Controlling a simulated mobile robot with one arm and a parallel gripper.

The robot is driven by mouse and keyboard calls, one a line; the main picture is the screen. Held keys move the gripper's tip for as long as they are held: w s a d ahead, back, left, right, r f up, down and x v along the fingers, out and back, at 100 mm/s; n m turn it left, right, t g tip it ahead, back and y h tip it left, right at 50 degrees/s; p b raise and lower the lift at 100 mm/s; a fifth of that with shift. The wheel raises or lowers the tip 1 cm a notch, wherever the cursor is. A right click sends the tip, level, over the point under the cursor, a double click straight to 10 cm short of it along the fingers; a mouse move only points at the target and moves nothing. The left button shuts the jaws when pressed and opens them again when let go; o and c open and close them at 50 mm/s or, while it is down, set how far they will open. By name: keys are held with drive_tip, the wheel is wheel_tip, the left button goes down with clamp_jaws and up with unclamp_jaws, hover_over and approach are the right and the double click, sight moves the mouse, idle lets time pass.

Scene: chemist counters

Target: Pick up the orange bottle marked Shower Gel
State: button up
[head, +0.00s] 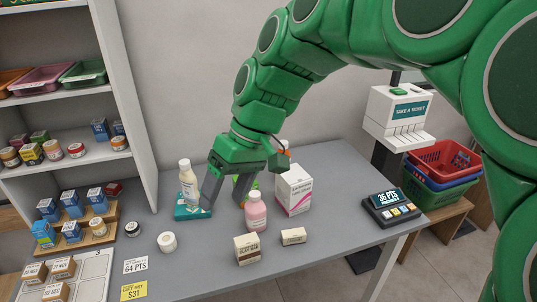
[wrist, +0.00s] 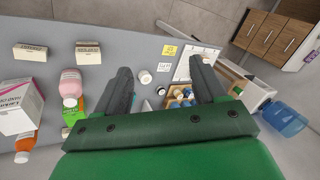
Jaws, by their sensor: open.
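An orange bottle (wrist: 27,142) with a white cap shows at the lower left of the wrist view, beside a white and magenta carton (wrist: 18,108). Its label is not readable. In the head view I cannot make out the bottle clearly; a small orange patch shows by my wrist, above the carton (head: 294,190). My gripper (head: 230,192) is open and points down over the back of the counter, left of the carton. In the wrist view my gripper (wrist: 160,70) has nothing between its fingers, and the orange bottle lies outside them, to the left.
A pink bottle (head: 256,213) and a green box (wrist: 77,105) stand between my gripper and the carton. A cream bottle (head: 187,180) and a teal box (head: 190,212) are at its left. Two small boxes (head: 247,249) (head: 293,236) lie in front.

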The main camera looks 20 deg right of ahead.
drive_tip(key=w+r+n+t+y, duration=0.1)
drive_tip(key=w+r+n+y, duration=0.25)
drive_tip(key=w, duration=1.15)
drive_tip(key=t+y, duration=0.2)
drive_tip(key=t, duration=0.8)
hover_over(281, 147)
drive_tip(key=s+d, duration=0.3)
drive_tip(key=d, duration=0.2)
wheel_tip(281, 147, down, 10)
wheel_tip(281, 147, down, 16)
drive_tip(key=x, duration=0.7)
drive_tip(key=shift+w+d+f, duration=0.1)
drive_tip(key=shift+d+f, duration=0.25)
drive_tip(key=shift+w+a, duration=0.3)
